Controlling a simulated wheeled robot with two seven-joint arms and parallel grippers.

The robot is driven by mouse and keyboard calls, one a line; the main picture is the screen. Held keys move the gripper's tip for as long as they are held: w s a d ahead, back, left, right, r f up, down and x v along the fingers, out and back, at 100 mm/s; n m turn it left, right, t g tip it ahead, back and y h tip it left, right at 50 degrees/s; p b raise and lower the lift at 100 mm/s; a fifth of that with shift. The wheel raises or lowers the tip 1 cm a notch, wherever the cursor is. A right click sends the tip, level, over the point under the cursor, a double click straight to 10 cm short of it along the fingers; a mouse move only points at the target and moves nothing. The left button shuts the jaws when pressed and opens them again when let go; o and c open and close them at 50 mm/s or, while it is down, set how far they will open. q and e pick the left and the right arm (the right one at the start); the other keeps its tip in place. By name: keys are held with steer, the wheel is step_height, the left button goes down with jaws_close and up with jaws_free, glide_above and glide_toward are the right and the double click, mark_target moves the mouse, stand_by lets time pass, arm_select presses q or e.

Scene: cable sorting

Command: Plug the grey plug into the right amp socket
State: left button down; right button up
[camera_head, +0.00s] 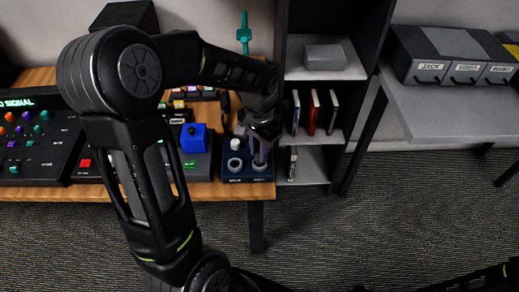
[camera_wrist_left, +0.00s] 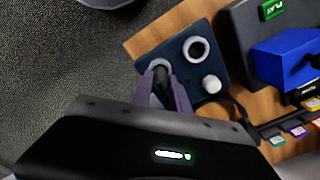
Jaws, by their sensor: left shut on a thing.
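The amp (camera_head: 232,178) is a small dark blue box at the right end of the wooden desk, with two pale ring sockets and a white knob. In the head view my left gripper (camera_head: 260,160) points down over its right socket (camera_head: 260,168). The left socket (camera_head: 235,165) is empty. The left wrist view shows my left gripper (camera_wrist_left: 168,88) shut on the dark grey plug (camera_wrist_left: 161,74), whose tip is at the rim of the right socket (camera_wrist_left: 158,63). I cannot tell how deep it sits. The empty left socket (camera_wrist_left: 196,49) and the white knob (camera_wrist_left: 211,84) are beside it.
A blue block (camera_head: 194,138) on a grey device stands left of the amp. A mixer (camera_head: 40,140) with coloured knobs is farther left. A shelf with books (camera_head: 313,112) stands right of the desk. Labelled bins (camera_head: 445,55) sit on the grey table. A dark cable curves near the amp.

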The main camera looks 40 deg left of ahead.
arm_select(q)
steer(key=shift+f, duration=0.3)
steer(key=c, duration=1.2)
jaws_free()
steer(key=shift+o, duration=0.5)
steer(key=o, duration=0.4)
steer(key=shift+r, duration=0.1)
steer(key=shift+r+p, duration=2.6)
steer(key=shift+r, duration=0.9)
